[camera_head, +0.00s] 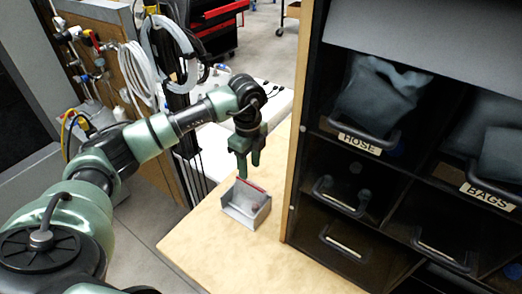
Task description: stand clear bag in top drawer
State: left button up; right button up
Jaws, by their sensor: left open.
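A greyish, see-through-looking bag (372,98) stands in the upper compartment labelled HOSE of the dark drawer cabinet (294,165). More grey bags (502,155) sit in the upper compartment labelled BAGS at the right edge. I cannot tell which of these is the clear bag. My left gripper (249,166) points down, open and empty, above a small grey metal bin (236,214) on the wooden table, left of the cabinet. It is apart from the bags and the cabinet. My right gripper is not in view.
The lower cabinet drawers (347,243) have dark handles and look closed. The light wooden table (225,255) is bare around the small bin. Hoses and coiled cables (140,70) hang on a board at the left. A red and black tool cart (215,25) stands behind.

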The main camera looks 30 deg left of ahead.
aim_at(250, 183)
pick_arm(q)
jog(key=shift+f, duration=0.25)
jog(key=f, duration=0.1)
jog(key=s+f+p, duration=0.1)
jog(key=f, duration=0.4)
jog(key=shift+w+f+p, duration=0.25)
jog(key=shift+w+p, duration=0.05)
jog(key=shift+f, duration=0.3)
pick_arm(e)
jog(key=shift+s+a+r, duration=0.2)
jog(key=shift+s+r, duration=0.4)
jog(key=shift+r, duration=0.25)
pick_arm(q)
grip_shut()
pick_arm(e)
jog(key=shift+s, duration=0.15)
pick_arm(q)
jog(key=shift+r, duration=0.15)
